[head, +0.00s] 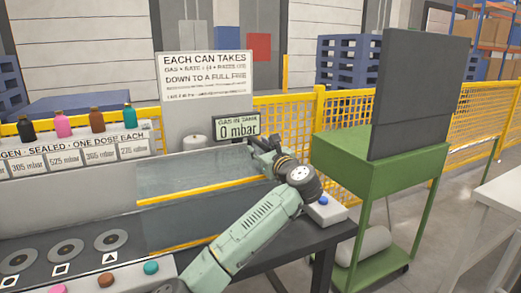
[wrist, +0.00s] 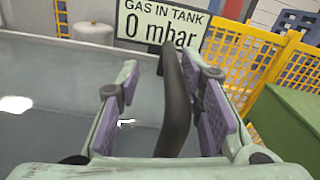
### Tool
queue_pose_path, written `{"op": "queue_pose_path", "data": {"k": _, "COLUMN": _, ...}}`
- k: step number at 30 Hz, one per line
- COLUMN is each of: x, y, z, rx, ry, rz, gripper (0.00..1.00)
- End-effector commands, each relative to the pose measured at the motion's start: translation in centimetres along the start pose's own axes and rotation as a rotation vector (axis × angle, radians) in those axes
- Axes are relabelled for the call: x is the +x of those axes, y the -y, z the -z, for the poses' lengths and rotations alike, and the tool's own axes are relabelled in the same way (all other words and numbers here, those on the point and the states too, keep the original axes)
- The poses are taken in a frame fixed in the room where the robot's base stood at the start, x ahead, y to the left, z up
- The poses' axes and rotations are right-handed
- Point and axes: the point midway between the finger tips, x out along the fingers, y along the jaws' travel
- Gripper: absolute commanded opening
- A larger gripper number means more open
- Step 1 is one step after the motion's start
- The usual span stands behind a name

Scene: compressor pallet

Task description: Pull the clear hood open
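The clear hood (head: 195,212) is a see-through box with yellow edge strips on the dark bench. Its grey, glassy surface fills the left of the wrist view (wrist: 50,75). My gripper (head: 262,147) is at the hood's right end, below the gas display. In the wrist view, a dark upright handle bar (wrist: 175,100) stands between my gripper's two purple-padded fingers (wrist: 165,95). Gaps show on both sides of the bar, so the fingers are open around it and not clamped. The handle is mostly hidden by my arm in the head view.
The gas display (head: 237,127) reads 0 mbar behind my gripper. A green cabinet (head: 375,165) with a dark panel stands close at the right. Several coloured bottles (head: 97,120) stand on a labelled shelf at left. Dials and coloured buttons line the bench's front left.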

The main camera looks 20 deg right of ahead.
Motion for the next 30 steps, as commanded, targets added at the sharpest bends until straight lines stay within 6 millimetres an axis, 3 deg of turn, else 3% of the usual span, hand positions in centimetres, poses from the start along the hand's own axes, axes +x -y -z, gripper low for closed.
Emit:
{"op": "queue_pose_path", "data": {"k": 11, "x": -0.9, "y": 0.1, "z": -0.3, "rx": -0.002, "ry": 0.005, "rz": 0.002, "gripper": 0.35}}
{"op": "queue_pose_path", "data": {"k": 24, "x": -9.6, "y": 0.1, "z": -0.1, "rx": -0.002, "ry": 0.002, "rz": 0.004, "gripper": 0.35}}
{"op": "queue_pose_path", "data": {"k": 30, "x": -11.6, "y": 0.0, "z": 0.0, "rx": 0.0, "ry": 0.001, "rz": 0.001, "gripper": 0.35}}
